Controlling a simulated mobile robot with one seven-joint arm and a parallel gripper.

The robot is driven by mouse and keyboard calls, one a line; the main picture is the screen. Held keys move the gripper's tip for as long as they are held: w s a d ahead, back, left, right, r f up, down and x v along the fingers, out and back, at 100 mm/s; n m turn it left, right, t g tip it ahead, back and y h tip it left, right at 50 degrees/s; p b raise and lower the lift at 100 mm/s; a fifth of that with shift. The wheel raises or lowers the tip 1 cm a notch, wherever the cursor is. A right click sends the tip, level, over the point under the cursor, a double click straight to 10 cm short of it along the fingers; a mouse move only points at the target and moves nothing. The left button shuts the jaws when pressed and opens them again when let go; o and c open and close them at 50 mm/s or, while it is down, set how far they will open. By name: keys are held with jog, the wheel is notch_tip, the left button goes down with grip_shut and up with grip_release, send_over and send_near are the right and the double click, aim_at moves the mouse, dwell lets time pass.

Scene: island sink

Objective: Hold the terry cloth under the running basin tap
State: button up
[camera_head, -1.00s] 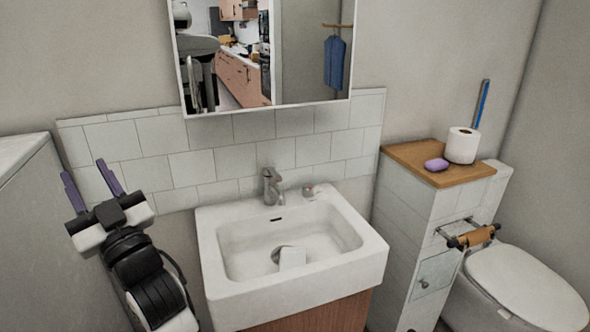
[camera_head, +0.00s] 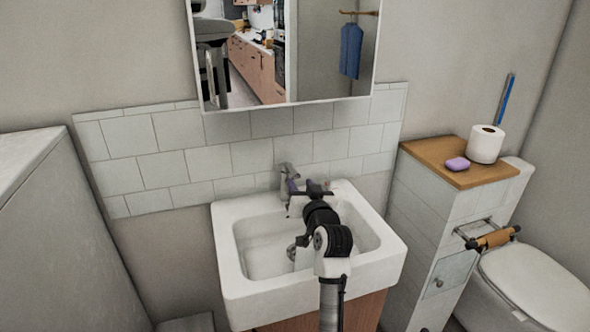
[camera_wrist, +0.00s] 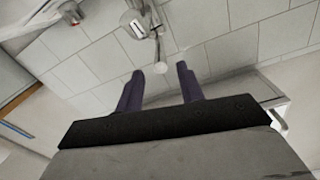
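The basin tap (camera_head: 286,176) is a grey metal mixer at the back of the white basin (camera_head: 228,262). In the wrist view the tap (camera_wrist: 136,24) is just beyond my fingertips; I cannot tell whether water runs.
A tiled cabinet with a wooden top (camera_head: 440,162) stands right of the basin, carrying purple soap (camera_head: 457,164) and a toilet roll (camera_head: 485,144). The toilet (camera_head: 530,285) is beyond. A mirror cabinet (camera_head: 290,55) hangs above. A pale block (camera_head: 45,220) stands at the left.

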aim_at(289, 164)
jog(key=p+x, duration=0.1)
jog(key=x, duration=0.6)
grip_shut()
